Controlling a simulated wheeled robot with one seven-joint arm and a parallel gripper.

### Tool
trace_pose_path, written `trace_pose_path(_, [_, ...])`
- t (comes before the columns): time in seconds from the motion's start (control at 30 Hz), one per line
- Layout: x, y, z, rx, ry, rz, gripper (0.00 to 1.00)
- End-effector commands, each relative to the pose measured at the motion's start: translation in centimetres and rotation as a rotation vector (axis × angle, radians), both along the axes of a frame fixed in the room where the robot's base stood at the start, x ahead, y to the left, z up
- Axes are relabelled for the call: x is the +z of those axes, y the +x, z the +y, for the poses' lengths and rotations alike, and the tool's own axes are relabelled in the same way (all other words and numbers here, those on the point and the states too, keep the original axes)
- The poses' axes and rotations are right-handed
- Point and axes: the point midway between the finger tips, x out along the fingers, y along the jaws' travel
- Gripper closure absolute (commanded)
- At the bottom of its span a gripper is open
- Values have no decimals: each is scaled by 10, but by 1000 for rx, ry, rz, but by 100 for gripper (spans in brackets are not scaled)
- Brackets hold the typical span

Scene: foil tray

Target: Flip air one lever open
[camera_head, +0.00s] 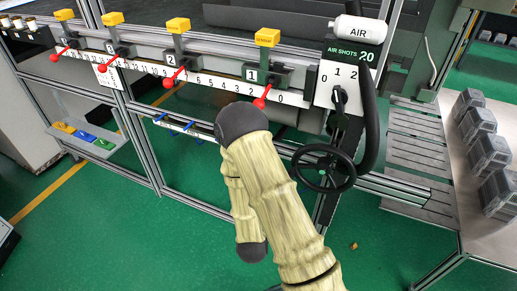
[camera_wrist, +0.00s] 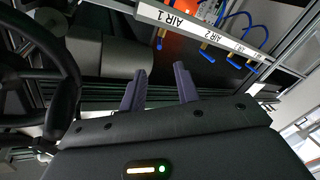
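In the wrist view, a white strip carries the label AIR 1 (camera_wrist: 174,20). A small blue lever (camera_wrist: 161,38) with a brass-coloured end hangs just below it. My gripper (camera_wrist: 160,78) is open and empty, its two dark purple fingers spread below that lever and apart from it. In the head view, small blue levers (camera_head: 161,117) show on a low rail under the long bench beam. My arm hides part of that area, and my gripper is not visible there.
More blue levers (camera_wrist: 206,52) hang along the strip to the right, close to the AIR 2 label (camera_wrist: 213,35). A black handwheel (camera_head: 323,168) stands right of my arm. A grey cylinder (camera_wrist: 122,58) lies left of the fingers. Red-handled clamps (camera_head: 261,102) line the beam.

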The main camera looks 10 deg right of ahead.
Motion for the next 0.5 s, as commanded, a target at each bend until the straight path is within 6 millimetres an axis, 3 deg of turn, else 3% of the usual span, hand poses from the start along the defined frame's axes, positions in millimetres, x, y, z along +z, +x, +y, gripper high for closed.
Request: trace_pose_path(0.5, [0, 25, -8, 3, -9, -14, 68])
